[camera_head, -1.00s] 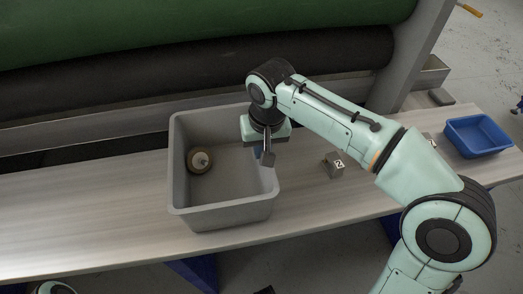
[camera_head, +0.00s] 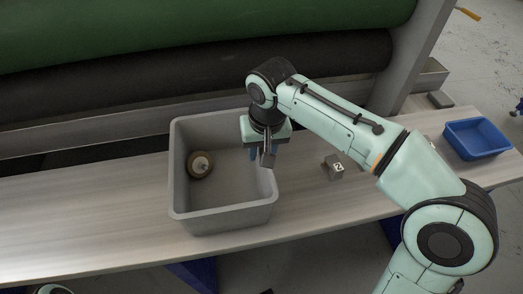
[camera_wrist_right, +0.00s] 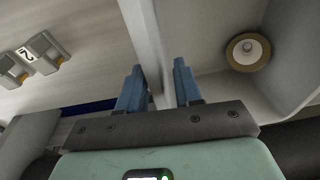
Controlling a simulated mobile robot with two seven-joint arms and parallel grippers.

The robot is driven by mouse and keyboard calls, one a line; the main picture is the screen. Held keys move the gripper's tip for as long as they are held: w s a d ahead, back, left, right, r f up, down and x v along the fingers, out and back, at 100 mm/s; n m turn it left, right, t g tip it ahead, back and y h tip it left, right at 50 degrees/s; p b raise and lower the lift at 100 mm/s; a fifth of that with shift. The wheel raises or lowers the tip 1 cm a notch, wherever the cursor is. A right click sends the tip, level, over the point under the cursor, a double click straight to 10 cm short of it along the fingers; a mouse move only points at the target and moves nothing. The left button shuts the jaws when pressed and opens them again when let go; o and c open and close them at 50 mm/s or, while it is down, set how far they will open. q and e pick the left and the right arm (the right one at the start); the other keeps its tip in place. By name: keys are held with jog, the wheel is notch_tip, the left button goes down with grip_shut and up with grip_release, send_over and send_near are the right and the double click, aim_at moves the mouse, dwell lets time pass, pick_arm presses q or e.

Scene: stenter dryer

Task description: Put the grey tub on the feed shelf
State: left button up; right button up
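The grey tub (camera_head: 222,219) appears to rest on the long pale feed shelf (camera_head: 90,215), in front of the dark roller. A round tan and grey spool (camera_head: 199,165) lies inside it, and also shows in the right wrist view (camera_wrist_right: 248,52). My right gripper (camera_head: 268,160) is at the tub's right wall. In the right wrist view its two blue fingers (camera_wrist_right: 159,85) are apart, with the tub wall (camera_wrist_right: 147,40) between them; a gap shows beside the right finger. My left gripper is not in view.
A blue bin (camera_head: 476,138) stands at the shelf's right end. Dark and green rollers (camera_head: 200,75) run along the back. The shelf's left part is clear.

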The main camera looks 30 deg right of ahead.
notch_tip(320, 180, up, 10)
jog(key=s+p, duration=0.1)
jog(key=p, duration=0.1)
jog(key=shift+s+r+p, duration=0.25)
jog(key=shift+s+p, duration=0.1)
jog(key=shift+p, duration=0.05)
